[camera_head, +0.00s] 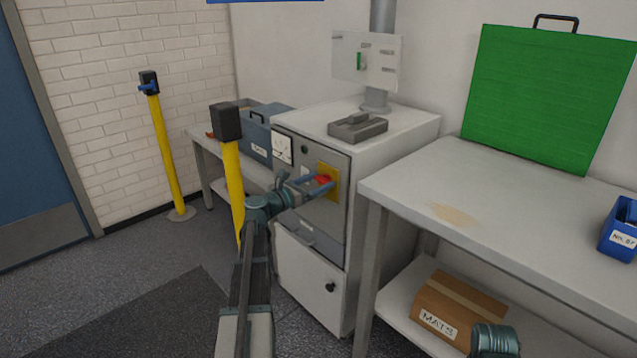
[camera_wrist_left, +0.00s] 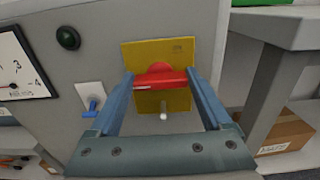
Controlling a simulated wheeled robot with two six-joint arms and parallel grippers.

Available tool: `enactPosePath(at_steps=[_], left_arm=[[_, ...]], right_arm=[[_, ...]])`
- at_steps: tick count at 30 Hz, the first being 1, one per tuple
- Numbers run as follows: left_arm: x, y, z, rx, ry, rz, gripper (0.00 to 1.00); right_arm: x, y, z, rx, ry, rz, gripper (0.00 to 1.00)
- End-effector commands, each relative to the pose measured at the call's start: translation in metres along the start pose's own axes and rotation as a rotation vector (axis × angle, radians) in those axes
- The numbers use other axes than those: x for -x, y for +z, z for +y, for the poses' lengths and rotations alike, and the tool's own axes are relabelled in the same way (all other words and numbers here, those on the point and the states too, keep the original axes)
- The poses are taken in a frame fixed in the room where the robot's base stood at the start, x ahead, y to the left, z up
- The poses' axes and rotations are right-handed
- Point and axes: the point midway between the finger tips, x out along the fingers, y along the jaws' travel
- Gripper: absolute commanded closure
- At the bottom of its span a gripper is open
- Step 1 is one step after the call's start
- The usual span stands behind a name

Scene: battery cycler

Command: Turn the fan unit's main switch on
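The fan unit (camera_head: 313,256) is a pale cabinet with a grey front panel. Its main switch (camera_head: 322,180) is a red rotary handle on a yellow plate (camera_wrist_left: 182,52). In the left wrist view the red handle (camera_wrist_left: 160,77) lies about level, with a small pale peg below it. My left gripper (camera_head: 314,186) is at the panel, its blue fingers spread with the red handle between their tips (camera_wrist_left: 160,82). I cannot tell whether the fingers touch it. Part of my right arm shows at the lower right of the head view; its gripper is out of view.
A dial gauge (camera_wrist_left: 20,65), a dark round button (camera_wrist_left: 68,38) and a blue toggle (camera_wrist_left: 90,106) sit left of the yellow plate. A workbench (camera_head: 500,215) stands close on the right, with a cardboard box (camera_head: 462,300) beneath. A yellow post (camera_head: 233,180) stands left of my arm.

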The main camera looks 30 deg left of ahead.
Motion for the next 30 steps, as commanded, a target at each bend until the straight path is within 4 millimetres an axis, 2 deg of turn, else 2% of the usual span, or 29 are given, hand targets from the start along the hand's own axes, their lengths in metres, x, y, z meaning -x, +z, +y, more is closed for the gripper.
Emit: enactPosePath(at_steps=[1,4,5,16,30], left_arm=[[0.0002,0.0000,0.0000,0.000,0.000,0.000,0.54],[0.0002,0.0000,0.0000,0.000,0.000,0.000,0.72],[0.0002,0.0000,0.0000,0.000,0.000,0.000,0.73],[0.0002,-0.0002,-0.0007,-0.096,-0.001,0.000,0.73],[0.0003,-0.0010,-0.0027,-0.514,-0.001,0.001,0.73]], right_arm=[[0.0000,0.0000,0.0000,0.000,0.000,0.000,0.28],[0.0000,0.0000,0.0000,0.000,0.000,0.000,0.28],[0.0000,0.0000,0.0000,0.000,0.000,0.000,0.28],[-0.0001,0.0000,0.0000,0.000,0.000,0.000,0.28],[-0.0008,-0.0001,-0.0001,0.000,0.000,0.000,0.28]])
